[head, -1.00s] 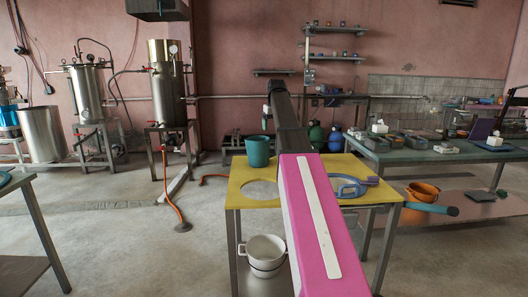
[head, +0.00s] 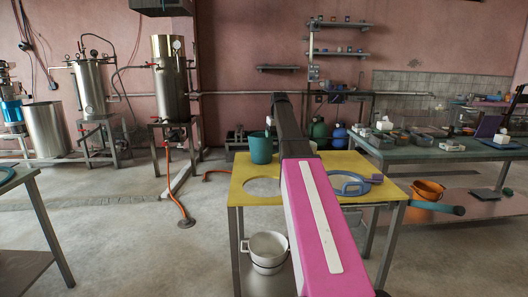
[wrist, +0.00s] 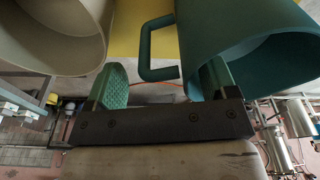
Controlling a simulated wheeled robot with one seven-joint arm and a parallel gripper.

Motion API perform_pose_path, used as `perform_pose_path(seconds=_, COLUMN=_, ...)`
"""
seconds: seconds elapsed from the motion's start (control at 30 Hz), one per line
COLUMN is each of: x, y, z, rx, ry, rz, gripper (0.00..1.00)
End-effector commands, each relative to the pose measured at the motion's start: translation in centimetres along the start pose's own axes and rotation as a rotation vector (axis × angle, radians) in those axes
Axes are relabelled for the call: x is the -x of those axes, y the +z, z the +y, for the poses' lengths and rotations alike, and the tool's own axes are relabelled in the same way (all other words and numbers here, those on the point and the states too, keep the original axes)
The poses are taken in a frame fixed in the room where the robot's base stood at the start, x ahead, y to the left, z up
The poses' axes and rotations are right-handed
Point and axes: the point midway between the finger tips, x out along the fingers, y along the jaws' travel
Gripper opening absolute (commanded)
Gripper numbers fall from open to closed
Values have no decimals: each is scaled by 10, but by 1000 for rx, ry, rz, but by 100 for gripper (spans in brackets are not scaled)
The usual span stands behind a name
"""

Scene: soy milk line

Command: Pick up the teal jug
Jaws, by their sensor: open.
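The teal jug (head: 261,148) stands upright on the back left of the yellow table (head: 238,194), just left of my arm in the head view. In the wrist view the jug (wrist: 250,40) fills the upper right, with its open mouth and angular handle (wrist: 148,52) showing. My gripper (wrist: 163,82) is open. The handle lies between its two green fingers, nearer the right one. The right finger overlaps the jug's rim in the picture; I cannot tell whether it is inside the jug or touching it. In the head view my arm hides the gripper.
A cream vessel (wrist: 55,35) is close on the left in the wrist view. A white pot (head: 267,250) sits on the table's lower shelf. A blue ring-shaped item (head: 349,185) lies right of my arm. A long green table (head: 405,152) stands at right.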

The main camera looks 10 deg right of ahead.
Motion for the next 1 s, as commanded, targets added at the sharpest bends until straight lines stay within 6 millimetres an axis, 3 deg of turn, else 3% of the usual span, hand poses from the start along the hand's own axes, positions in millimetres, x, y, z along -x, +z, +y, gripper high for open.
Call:
perform_pose_path(seconds=0.13, x=-21, y=0, z=0, rx=0, ry=0, rz=-1, gripper=78)
perform_pose_path(seconds=0.4, x=-25, y=0, z=0, rx=0, ry=0, rz=0, gripper=78)
perform_pose_path(seconds=0.6, x=-25, y=0, z=0, rx=0, ry=0, rz=0, gripper=13)
perform_pose_path(seconds=0.63, x=-25, y=0, z=0, rx=0, ry=0, rz=0, gripper=7)
perform_pose_path(seconds=1.0, x=-16, y=-2, z=0, rx=0, ry=0, rz=2, gripper=7)
